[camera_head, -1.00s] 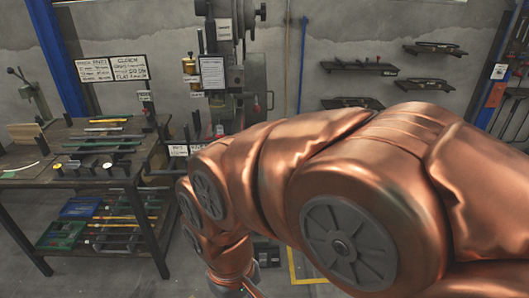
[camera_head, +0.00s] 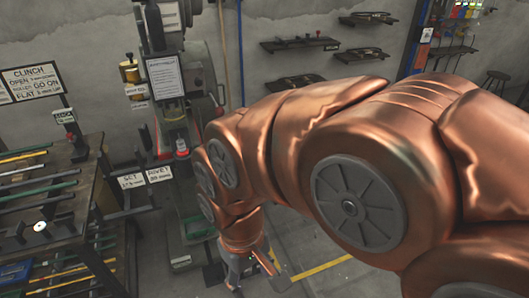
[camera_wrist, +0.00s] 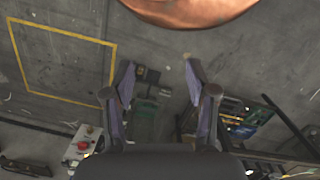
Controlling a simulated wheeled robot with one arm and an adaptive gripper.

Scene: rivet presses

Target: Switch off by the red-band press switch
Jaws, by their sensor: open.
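A tall grey-green press (camera_head: 201,82) stands against the back wall, left of my arm in the head view. A small red part with a pale top (camera_head: 182,146) shows on its front. No red band can be told on the press. In the wrist view, a red button (camera_wrist: 83,146) sits on a pale box at the lower left, clear of my fingers. I cannot tell whether it is the named switch. My gripper (camera_head: 252,268) hangs low, right of the press base; its open, empty fingers (camera_wrist: 159,66) point over the floor in the wrist view.
A dark workbench (camera_head: 70,215) with rods and trays stands at the left. Signs (camera_head: 145,178) stand between it and the press. Wall shelves (camera_head: 300,43) hang behind my arm. The floor within the yellow line (camera_wrist: 62,65) looks clear.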

